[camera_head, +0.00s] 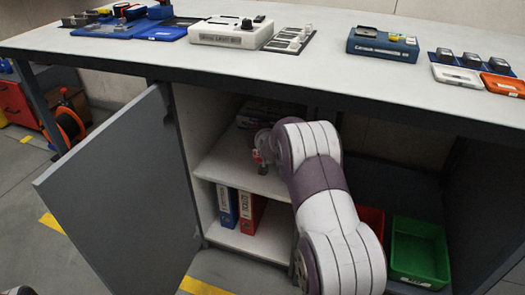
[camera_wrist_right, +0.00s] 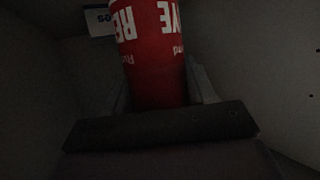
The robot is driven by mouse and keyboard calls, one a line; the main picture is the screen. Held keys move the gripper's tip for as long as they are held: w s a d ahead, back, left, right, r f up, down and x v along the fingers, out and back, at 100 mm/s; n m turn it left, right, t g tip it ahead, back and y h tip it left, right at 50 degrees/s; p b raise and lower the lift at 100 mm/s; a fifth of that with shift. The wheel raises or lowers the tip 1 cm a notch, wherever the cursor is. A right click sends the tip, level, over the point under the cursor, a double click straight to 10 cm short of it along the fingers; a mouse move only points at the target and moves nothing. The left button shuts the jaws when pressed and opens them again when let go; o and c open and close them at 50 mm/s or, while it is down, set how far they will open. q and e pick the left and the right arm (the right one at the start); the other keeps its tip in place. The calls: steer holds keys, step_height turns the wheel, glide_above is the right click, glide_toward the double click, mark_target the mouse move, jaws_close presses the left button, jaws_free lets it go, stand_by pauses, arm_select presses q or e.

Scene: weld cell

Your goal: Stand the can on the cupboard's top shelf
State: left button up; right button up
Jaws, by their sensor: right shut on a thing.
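The red can with white lettering (camera_wrist_right: 152,55) fills the middle of the right wrist view, held between the fingers of my right gripper (camera_wrist_right: 160,88). In the head view my right arm reaches into the open cupboard. The gripper there is mostly hidden behind my arm, and only a small red and white patch shows at its end. The cupboard's top shelf (camera_head: 225,172) is a pale board, and the can is above it. I cannot tell whether the can touches the shelf.
The cupboard door (camera_head: 120,195) stands open to the left. Blue (camera_head: 227,205) and red (camera_head: 250,212) binders stand below the shelf. Dark flat items (camera_head: 262,112) lie at the back above it. A green bin (camera_head: 418,250) is to the right. The worktop (camera_head: 320,70) overhangs the cupboard.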

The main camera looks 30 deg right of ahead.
step_height(320, 180, down, 5)
steer(key=shift+f+b, duration=0.1)
steer(key=shift+b, duration=1.1)
steer(key=o, duration=1.2)
steer(key=shift+c, duration=0.2)
